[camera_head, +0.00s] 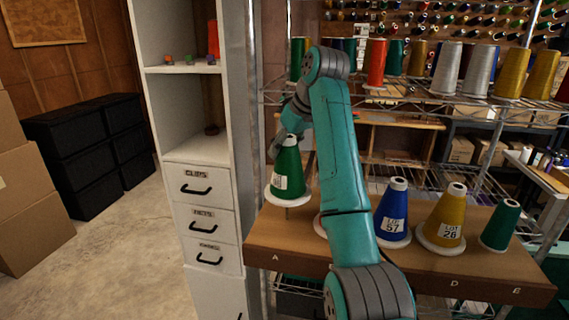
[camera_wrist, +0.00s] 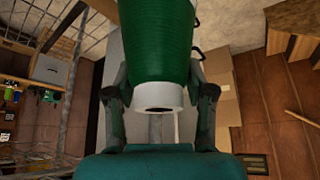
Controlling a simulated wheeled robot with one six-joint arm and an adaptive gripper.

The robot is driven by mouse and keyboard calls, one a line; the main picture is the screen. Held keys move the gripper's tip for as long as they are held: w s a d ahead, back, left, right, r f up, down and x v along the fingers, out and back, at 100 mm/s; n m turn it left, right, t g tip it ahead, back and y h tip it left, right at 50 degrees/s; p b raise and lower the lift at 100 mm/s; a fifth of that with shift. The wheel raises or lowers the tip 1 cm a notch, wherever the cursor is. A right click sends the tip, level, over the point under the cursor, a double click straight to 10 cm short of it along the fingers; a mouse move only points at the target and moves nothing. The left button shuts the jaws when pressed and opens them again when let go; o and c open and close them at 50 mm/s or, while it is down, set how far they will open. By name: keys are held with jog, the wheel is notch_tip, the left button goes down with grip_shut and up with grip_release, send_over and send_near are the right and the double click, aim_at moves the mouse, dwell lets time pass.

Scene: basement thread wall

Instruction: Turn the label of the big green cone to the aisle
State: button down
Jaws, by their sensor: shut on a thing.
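The big green cone (camera_head: 288,168) hangs in my gripper over the left end of the brown board, with a short peg (camera_head: 287,213) showing below its white base. Its white label (camera_head: 280,183) shows on the cone's lower left side in the head view. My gripper (camera_wrist: 158,93) is shut on the cone's narrow top, one finger on each side of its white neck. The green body also fills the top middle of the wrist view (camera_wrist: 155,40); no label shows there. The cone looks nearly upright.
The brown board (camera_head: 275,255) also holds a blue cone (camera_head: 392,215), a yellow cone (camera_head: 443,222) and a smaller green cone (camera_head: 500,226). My arm hides part of a white base behind it. A white drawer cabinet (camera_head: 207,215) stands close on the left.

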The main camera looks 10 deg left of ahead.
jog(key=shift+r, duration=0.9)
jog(key=n+g, duration=0.1)
jog(key=n, duration=0.2)
jog(key=n+g+y, duration=0.1)
jog(key=n+g, duration=0.1)
jog(key=n, duration=0.1)
jog(key=shift+f, duration=0.2)
jog(key=shift+c, duration=1.6)
grip_release()
